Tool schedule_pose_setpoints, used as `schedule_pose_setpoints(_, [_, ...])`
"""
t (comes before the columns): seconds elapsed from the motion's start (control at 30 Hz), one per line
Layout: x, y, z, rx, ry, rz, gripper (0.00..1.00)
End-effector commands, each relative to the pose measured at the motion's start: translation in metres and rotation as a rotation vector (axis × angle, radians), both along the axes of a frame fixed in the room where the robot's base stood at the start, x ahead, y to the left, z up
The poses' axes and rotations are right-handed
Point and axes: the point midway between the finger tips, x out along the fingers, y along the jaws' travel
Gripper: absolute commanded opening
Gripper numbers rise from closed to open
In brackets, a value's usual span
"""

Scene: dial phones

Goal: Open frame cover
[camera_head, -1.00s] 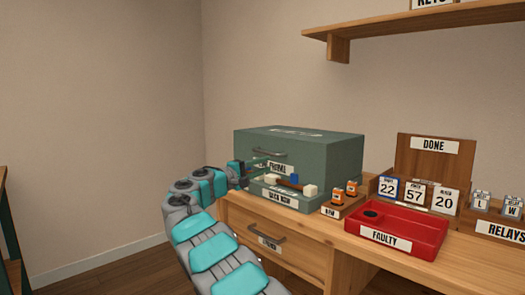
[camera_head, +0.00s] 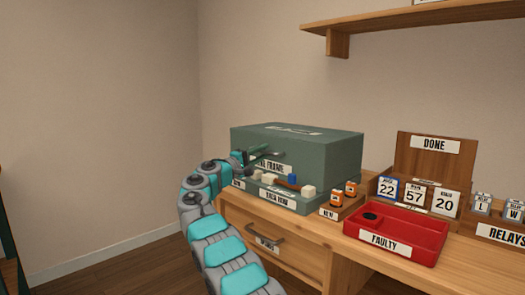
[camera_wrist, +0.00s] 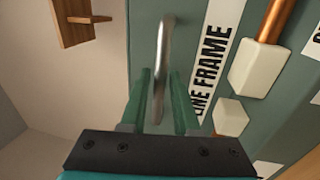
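The line frame is a grey-green box (camera_head: 330,152) on the desk, its lid-like cover closed. A metal bar handle (camera_wrist: 163,60) stands out from its front, beside the LINE FRAME label (camera_wrist: 218,55) in the wrist view. My gripper (camera_head: 272,153) is at the front of the box, by the handle. In the wrist view, my gripper's green fingers (camera_wrist: 162,95) are apart, one on each side of the handle, with small gaps showing. I cannot tell whether either finger touches it. In the head view, my gripper hides most of the handle.
A front ledge with a label (camera_head: 278,199) carries white-ended pieces and a blue block (camera_head: 292,178). To the right are an orange-parts holder (camera_head: 340,207), a red FAULTY tray (camera_head: 400,247), number cards (camera_head: 416,196) and a DONE board (camera_head: 435,150). A drawer (camera_head: 268,240) is below.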

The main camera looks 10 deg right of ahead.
Motion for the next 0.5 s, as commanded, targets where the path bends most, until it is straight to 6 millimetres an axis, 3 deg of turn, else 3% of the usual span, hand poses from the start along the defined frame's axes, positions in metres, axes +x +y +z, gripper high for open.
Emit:
schedule_pose_setpoints(0.27, [0.0022, -0.0023, -0.0004, -0.001, 0.001, 0.001, 0.30])
schedule_pose_setpoints(0.5, [0.0020, -0.0021, -0.0005, -0.001, 0.001, 0.001, 0.04])
